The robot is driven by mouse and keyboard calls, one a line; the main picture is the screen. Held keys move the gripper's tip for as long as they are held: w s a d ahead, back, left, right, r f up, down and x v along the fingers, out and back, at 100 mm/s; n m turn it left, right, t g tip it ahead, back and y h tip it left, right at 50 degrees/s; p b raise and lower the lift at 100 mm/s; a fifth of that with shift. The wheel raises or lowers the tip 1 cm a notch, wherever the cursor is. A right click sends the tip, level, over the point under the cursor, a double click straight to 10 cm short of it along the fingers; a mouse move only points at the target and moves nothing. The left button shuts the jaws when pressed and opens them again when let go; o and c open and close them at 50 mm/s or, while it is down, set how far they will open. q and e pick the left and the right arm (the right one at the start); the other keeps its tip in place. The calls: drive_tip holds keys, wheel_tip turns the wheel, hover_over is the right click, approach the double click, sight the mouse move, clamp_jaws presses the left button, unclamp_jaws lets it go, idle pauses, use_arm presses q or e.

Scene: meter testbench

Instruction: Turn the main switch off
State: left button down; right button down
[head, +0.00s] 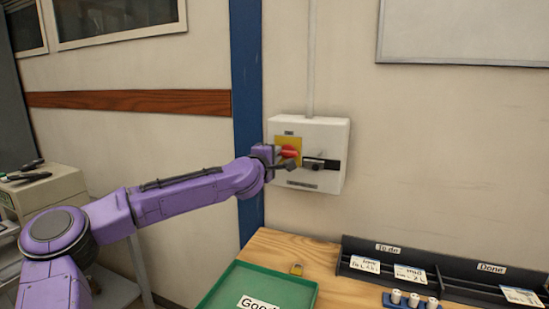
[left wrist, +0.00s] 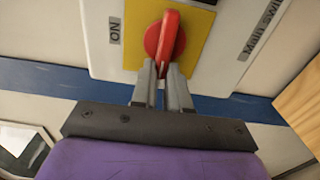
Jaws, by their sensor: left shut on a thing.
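The white switch box (head: 330,135) is on the wall in the head view. It has a yellow plate (head: 290,142) and a red rotary handle (head: 289,152). In the left wrist view, the red handle (left wrist: 169,35) stands nearly upright on the yellow plate (left wrist: 200,30), with the ON label (left wrist: 115,30) to its left and a "Main switch" label (left wrist: 264,30) to its right. The handle lies crosswise to the ON label's direction. My left gripper (left wrist: 161,77) is shut on the handle's near end. Its fingers hide part of that end. My right gripper is not in view.
A wooden table (head: 275,250) below holds a green tray (head: 245,285) and a dark organiser with labelled sections (head: 440,265). Small white cylinders (head: 413,299) stand in a blue holder. A blue post (head: 247,90) runs up the wall left of the box.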

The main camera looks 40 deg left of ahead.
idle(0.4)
use_arm(q)
drive_tip(key=c, duration=1.1)
unclamp_jaws()
drive_tip(key=shift+w, duration=0.1)
drive_tip(key=b+v, duration=0.2)
drive_tip(key=v, duration=0.8)
drive_tip(key=shift+s+b, duration=0.3)
drive_tip(key=shift+b, duration=0.1)
